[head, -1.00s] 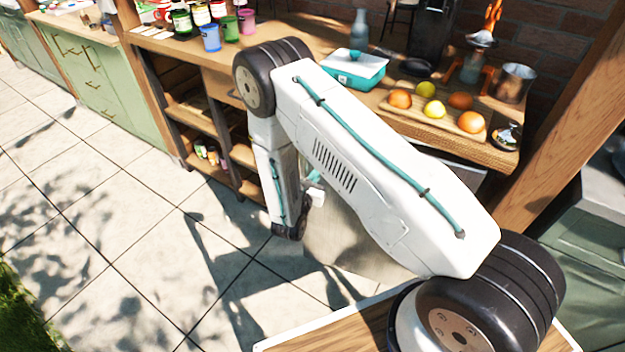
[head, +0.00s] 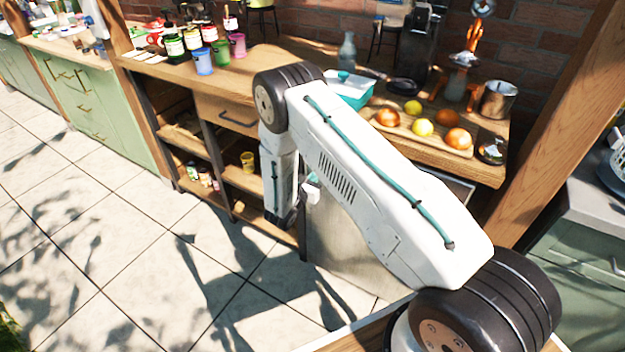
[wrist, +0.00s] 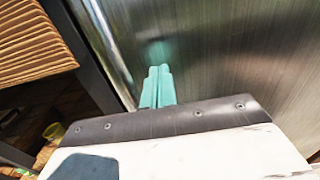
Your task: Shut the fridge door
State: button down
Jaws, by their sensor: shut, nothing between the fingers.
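The fridge door (head: 345,245) is a brushed steel panel under the wooden counter, partly hidden behind my arm in the head view. In the wrist view the steel door (wrist: 240,65) fills the middle and right, with a bright vertical bar along its left side. My gripper (wrist: 158,72) has teal fingers shut together, with nothing between them. The fingertips point at the door face near its left side; I cannot tell whether they touch it. In the head view the gripper is mostly hidden by my arm. How far the door stands open is unclear.
The wooden counter (head: 278,62) carries cups, a teal box (head: 352,92), a board with fruit (head: 400,127) and a metal pot (head: 497,100). Open shelves (head: 240,178) stand left of the fridge. A wooden post (head: 570,120) rises at right. The tiled floor (head: 90,230) at left is clear.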

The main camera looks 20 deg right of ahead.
jog(key=shift+w+d+r, duration=0.25)
jog(key=shift+w+d, duration=0.1)
jog(key=shift+d, duration=0.1)
jog(key=v, duration=1.5)
jog(key=shift+s+f, duration=0.25)
jog(key=shift+s, duration=0.05)
